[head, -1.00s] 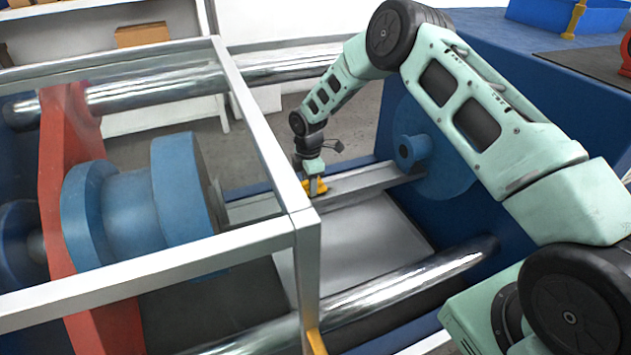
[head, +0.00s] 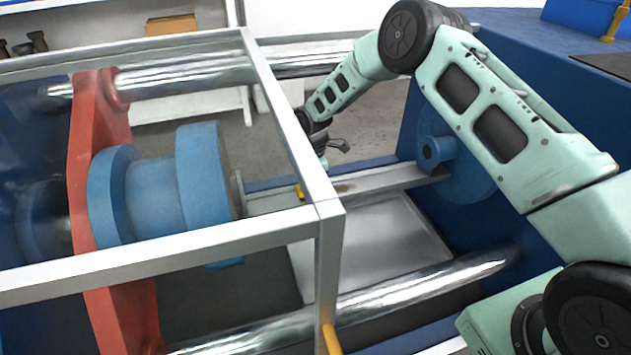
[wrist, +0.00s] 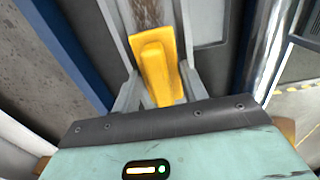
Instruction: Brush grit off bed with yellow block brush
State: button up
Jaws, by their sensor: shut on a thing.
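The yellow block brush (wrist: 158,65) is held between the fingers of my gripper (wrist: 160,88) in the wrist view. In the head view only a small piece of the brush (head: 299,192) shows beside the guard frame's bar, which hides most of my gripper. The bed (head: 385,178) is a grey metal rail running from the blue flanged part toward the right wall. The brush is over it, near its left end; I cannot tell if they touch. Brown grit (wrist: 142,12) lies on the bed beyond the brush, and a small brown patch (head: 342,188) shows in the head view.
A silver guard frame (head: 286,115) stands between the camera and my gripper. Polished bars (head: 420,283) run along the near and far sides. The blue flanged part (head: 205,185) and red plate (head: 95,150) are at left. A pale tray (head: 395,240) lies below the bed.

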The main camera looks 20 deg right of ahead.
jog(key=shift+r, duration=0.1)
jog(key=shift+r+p, duration=2.5)
jog(key=shift+r, duration=1.45)
jog(key=shift+d, duration=0.1)
jog(key=s+d+m, duration=0.6)
jog(key=s+m, duration=0.3)
jog(key=s, duration=0.1)
jog(key=s+d+f+m, duration=0.1)
jog(key=s+d+m, duration=0.5)
jog(key=s+m, duration=0.3)
jog(key=shift+s+f, duration=0.3)
jog(key=shift+s, duration=0.85)
